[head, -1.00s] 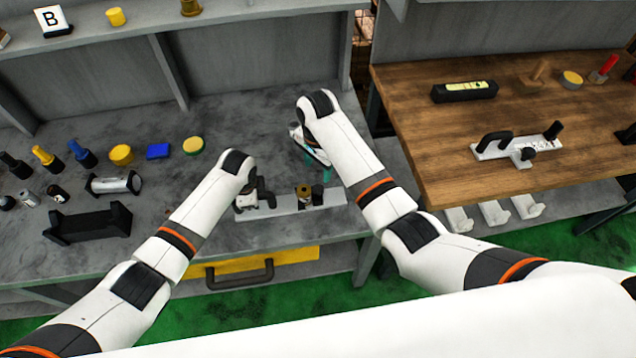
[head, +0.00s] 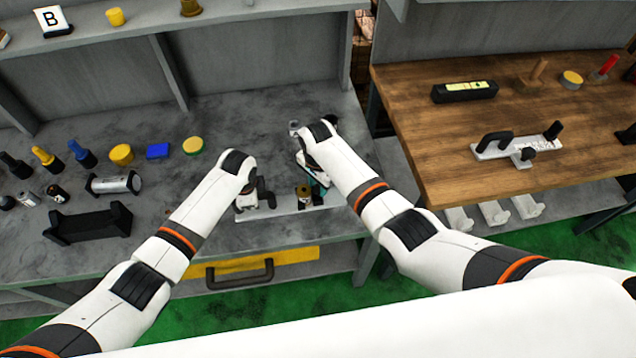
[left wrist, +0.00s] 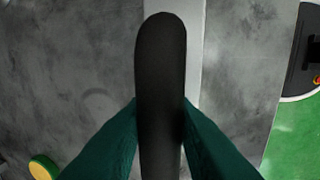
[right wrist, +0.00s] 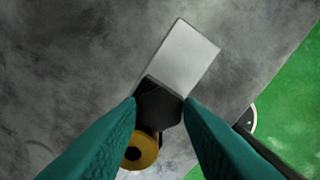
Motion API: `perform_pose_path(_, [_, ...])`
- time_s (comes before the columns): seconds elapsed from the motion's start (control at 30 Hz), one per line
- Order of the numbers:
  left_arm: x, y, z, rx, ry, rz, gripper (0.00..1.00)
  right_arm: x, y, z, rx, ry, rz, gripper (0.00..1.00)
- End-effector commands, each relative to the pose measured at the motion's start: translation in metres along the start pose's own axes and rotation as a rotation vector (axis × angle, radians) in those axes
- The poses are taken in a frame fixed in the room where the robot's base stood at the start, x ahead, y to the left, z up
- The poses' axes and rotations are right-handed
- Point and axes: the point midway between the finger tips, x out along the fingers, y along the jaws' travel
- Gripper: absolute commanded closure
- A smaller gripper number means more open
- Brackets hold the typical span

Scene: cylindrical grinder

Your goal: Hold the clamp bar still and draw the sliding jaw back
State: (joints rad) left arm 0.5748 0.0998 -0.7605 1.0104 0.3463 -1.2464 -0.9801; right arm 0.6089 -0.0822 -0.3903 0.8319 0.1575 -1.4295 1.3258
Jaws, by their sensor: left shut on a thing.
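The clamp bar (head: 278,211) is a flat white bar lying on the grey bench near its front edge. Toward the right end, the sliding jaw carries a black knob (right wrist: 159,106) beside a brass-yellow ring (right wrist: 146,153), which also shows in the head view (head: 303,190). My right gripper (head: 318,189) is open, with a teal finger on each side of the knob. Its arm partly hides the bar's right end.
A black cradle (head: 88,224), a metal cylinder (head: 113,184) and several coloured items lie left on the grey bench. A similar white clamp (head: 518,147) lies on the wooden bench (head: 440,130) at right. A yellow drawer (head: 290,258) is below the bar.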

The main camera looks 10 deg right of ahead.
Motion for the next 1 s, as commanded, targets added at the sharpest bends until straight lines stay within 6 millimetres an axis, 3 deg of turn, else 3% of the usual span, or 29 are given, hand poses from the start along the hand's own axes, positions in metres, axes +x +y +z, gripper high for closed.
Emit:
perform_pose_path(0.03, [0.000, 0.000, 0.000, 0.000, 0.000, 0.000, 1.00, 0.000, 0.000, 0.000, 0.000, 0.000, 0.000, 0.76])
perform_pose_path(0.2, [0.000, 0.000, 0.000, 0.000, 0.000, 0.000, 1.00, 0.000, 0.000, 0.000, 0.000, 0.000, 0.000, 1.00])
perform_pose_path(0.37, [0.000, 0.000, 0.000, 0.000, 0.000, 0.000, 1.00, 0.000, -0.002, 0.003, 0.001, 0.000, 0.000, 1.00])
perform_pose_path(0.63, [0.000, 0.000, -0.001, -0.001, 0.001, 0.000, 1.00, 0.000, -0.022, 0.033, 0.004, -0.003, -0.003, 1.00])
perform_pose_path(0.87, [0.001, 0.000, -0.002, -0.001, 0.004, -0.001, 1.00, 0.000, -0.023, 0.035, 0.003, -0.005, -0.004, 1.00])
perform_pose_path(0.9, [0.001, 0.000, -0.003, -0.001, 0.005, -0.001, 1.00, 0.000, -0.023, 0.035, 0.004, -0.005, -0.004, 0.67])
perform_pose_path(1.0, [0.001, 0.000, -0.003, -0.001, 0.005, -0.001, 1.00, 0.000, -0.022, 0.034, 0.003, -0.004, -0.003, 0.51])
